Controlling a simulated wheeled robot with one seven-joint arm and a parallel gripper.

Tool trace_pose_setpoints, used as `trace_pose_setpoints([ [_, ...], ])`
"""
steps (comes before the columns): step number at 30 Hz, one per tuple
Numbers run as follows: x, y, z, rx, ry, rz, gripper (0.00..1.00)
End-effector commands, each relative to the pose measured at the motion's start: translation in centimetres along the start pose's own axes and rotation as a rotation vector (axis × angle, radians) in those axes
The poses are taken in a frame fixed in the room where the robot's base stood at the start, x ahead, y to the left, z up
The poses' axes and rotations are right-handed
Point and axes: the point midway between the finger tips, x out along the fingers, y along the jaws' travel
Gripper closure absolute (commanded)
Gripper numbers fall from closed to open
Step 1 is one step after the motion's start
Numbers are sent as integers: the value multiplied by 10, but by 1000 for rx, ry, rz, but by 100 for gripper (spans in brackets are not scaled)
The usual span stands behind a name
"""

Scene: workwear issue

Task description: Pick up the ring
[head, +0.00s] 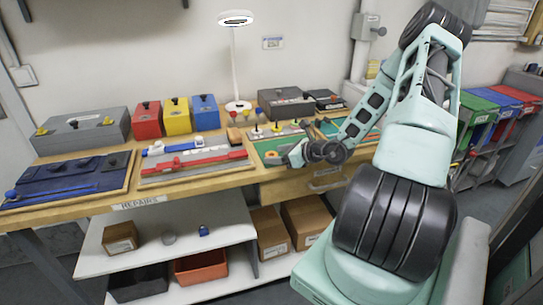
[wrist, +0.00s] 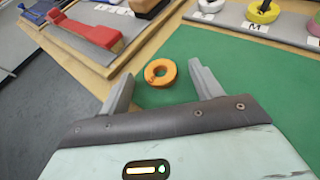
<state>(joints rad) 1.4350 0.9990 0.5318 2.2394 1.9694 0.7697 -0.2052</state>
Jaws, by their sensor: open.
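An orange ring (wrist: 160,73) lies flat on the green mat (wrist: 215,65) in the wrist view. It sits ahead of and between the two fingers of my gripper (wrist: 162,85), apart from both. My gripper is open and empty.
A grey board (wrist: 245,22) with pegs and coloured rings stands behind the mat. A red tool (wrist: 85,32) lies on the neighbouring board at left. Red, yellow and blue boxes (head: 177,115) and a white lamp (head: 235,60) stand at the back of the bench.

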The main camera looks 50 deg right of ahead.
Motion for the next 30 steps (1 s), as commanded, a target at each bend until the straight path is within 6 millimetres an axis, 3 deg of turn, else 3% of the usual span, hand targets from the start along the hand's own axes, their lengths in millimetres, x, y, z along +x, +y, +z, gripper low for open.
trace_pose_setpoints([
  [4,0,0,0,0,0,0,35],
  [9,0,0,0,0,0,0,83],
  [23,-2,0,2,-1,0,0,84],
  [30,-10,-1,22,-4,0,-1,84],
])
